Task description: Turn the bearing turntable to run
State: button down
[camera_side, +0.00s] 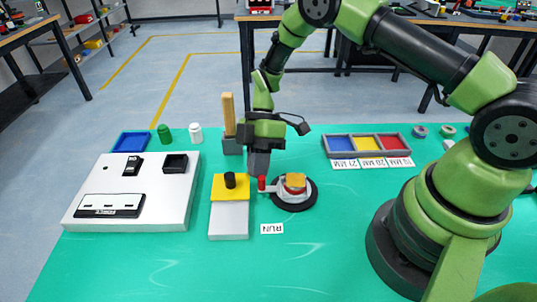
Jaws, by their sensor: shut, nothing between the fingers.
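The bearing turntable (298,201) is a black round base on the green table, with a light grey arm on top carrying a tan and red block. A red knob (262,184) stands at the left end of that arm, close to the yellow block. A white label reading RUN (271,229) lies on the table in front of the turntable. My gripper (259,172) points down, shut and empty, just above or beside the red knob. I cannot tell whether it touches the knob.
A white panel (125,200) lies further left. A tray (327,148) with blue, yellow and red compartments is behind right. A wooden post (228,115) stands behind my gripper. The front table is clear.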

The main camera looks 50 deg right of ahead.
jog(key=n+g+h, duration=0.1)
jog(key=n, duration=0.1)
jog(key=s+a+n+g+h, duration=0.1)
jog(key=n, duration=0.1)
jog(key=shift+a+n, duration=0.2)
jog(key=shift+n, duration=0.2)
jog(key=shift+s+a, duration=0.95)
jog(key=shift+a, duration=0.05)
jog(key=shift+s+a, duration=0.25)
jog(key=shift+s, duration=0.25)
jog(key=shift+s+a, duration=0.2)
jog(key=shift+s, duration=0.25)
jog(key=shift+s+a+n+h, duration=0.1)
jog(key=shift+s+n+h, duration=0.4)
jog(key=shift+n, duration=0.1)
jog(key=shift+s+g, duration=0.1)
jog(key=shift+g, duration=0.2)
